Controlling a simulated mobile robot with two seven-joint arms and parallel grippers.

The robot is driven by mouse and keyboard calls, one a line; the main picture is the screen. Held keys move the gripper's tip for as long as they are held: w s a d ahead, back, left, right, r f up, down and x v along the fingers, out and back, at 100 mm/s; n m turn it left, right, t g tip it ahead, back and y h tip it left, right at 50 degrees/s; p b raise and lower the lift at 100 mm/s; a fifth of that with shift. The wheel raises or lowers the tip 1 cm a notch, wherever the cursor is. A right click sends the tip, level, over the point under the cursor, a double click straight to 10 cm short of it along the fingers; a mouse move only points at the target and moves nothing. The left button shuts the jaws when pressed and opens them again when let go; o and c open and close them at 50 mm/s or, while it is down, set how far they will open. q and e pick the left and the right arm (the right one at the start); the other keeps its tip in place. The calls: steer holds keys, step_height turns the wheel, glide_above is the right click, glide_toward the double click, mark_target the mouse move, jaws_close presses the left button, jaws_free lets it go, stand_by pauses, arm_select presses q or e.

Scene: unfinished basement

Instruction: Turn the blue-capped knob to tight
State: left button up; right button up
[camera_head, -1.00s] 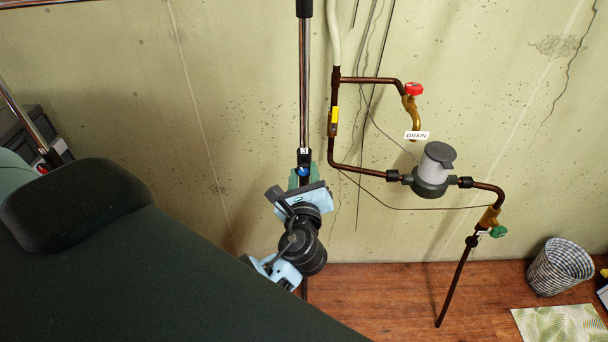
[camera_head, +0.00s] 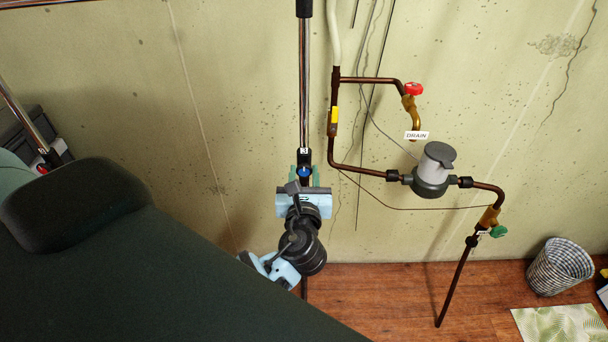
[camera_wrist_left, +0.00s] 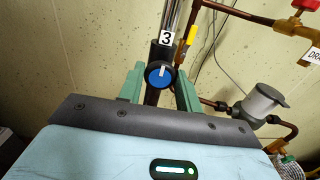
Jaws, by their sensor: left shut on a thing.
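The blue-capped knob (camera_head: 304,172) sits on a dark fitting at the foot of a vertical chrome pipe, just below a white tag with a 3 (camera_head: 304,153). My left gripper (camera_head: 304,178) is at the knob, its green fingers on either side. In the left wrist view the blue cap (camera_wrist_left: 159,74) shows between the two fingertips (camera_wrist_left: 159,84), with a pale pointer mark standing near upright, leaning slightly right. The left gripper is shut on the knob. The scale around the cap is too small to read. My right gripper is not in view.
Right of the knob, copper piping carries a red-handled drain valve (camera_head: 413,89), a grey meter (camera_head: 436,168) and a green-handled valve (camera_head: 497,231). A woven basket (camera_head: 560,267) stands on the wood floor. Another chrome pipe (camera_head: 25,120) is at left.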

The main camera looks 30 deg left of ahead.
arm_select(q)
steer(key=o, duration=1)
steer(key=shift+s, duration=0.1)
steer(key=v, duration=0.7)
steer(key=shift+s+d+b, duration=0.25)
steer(key=shift+b, duration=0.1)
